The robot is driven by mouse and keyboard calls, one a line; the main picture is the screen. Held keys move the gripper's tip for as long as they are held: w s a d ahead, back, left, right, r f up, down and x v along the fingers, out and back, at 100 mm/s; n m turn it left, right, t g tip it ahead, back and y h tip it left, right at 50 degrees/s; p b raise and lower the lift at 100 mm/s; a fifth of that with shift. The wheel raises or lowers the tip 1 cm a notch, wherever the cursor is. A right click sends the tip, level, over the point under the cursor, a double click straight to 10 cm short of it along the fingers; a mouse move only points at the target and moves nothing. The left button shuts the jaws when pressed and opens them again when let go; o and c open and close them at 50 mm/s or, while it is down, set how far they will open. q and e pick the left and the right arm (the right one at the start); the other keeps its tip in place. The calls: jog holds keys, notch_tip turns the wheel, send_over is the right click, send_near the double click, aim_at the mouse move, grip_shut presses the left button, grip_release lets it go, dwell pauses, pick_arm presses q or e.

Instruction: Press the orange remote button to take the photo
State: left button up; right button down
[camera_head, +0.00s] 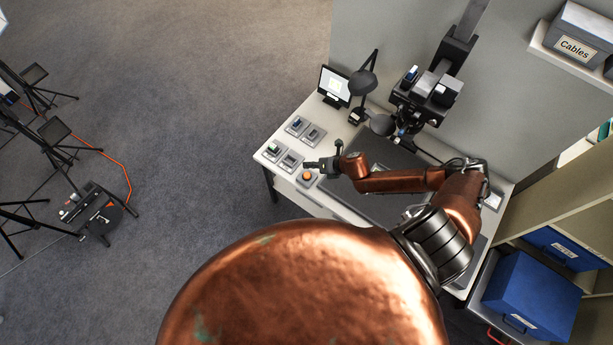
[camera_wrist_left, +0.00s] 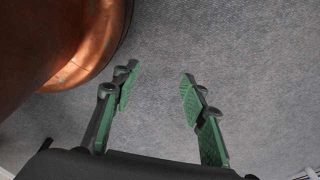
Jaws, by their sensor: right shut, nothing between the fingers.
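The orange remote button (camera_head: 307,175) sits on a small grey box near the front left part of the white desk (camera_head: 268,153). My right gripper (camera_head: 308,165) is shut and empty, with its fingertips just above the button in the head view. I cannot tell whether they touch it. My left gripper (camera_wrist_left: 158,85) is open and empty in the left wrist view, with bare carpet beyond its green finger pads. It is not seen in the head view. A camera on a copy stand (camera_head: 425,98) is over the dark board (camera_head: 385,155) on the desk.
Several small control boxes (camera_head: 298,125) are grouped left of my right gripper. A small monitor (camera_head: 334,85) and a lamp (camera_head: 363,82) stand at the back. A blue box (camera_head: 530,295) is at right. Tripods (camera_head: 45,130) stand on open carpet at left.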

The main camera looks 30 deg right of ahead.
aim_at(309, 175)
notch_tip(309, 175, down, 5)
jog(key=b, duration=0.3)
jog(key=shift+r, duration=0.1)
jog(key=shift+f, duration=0.2)
pick_arm(q)
jog(key=f, duration=0.1)
jog(key=s+f, duration=0.1)
jog(key=f, duration=0.1)
jog(key=s+f, duration=0.1)
jog(key=shift+f, duration=0.25)
jog(key=shift+s, duration=0.5)
jog(key=shift+f+b, duration=0.1)
jog(key=shift+b, duration=0.2)
pick_arm(e)
jog(key=shift+f, duration=0.15)
pick_arm(q)
jog(key=shift+f, duration=0.15)
pick_arm(e)
jog(key=shift+f, duration=0.3)
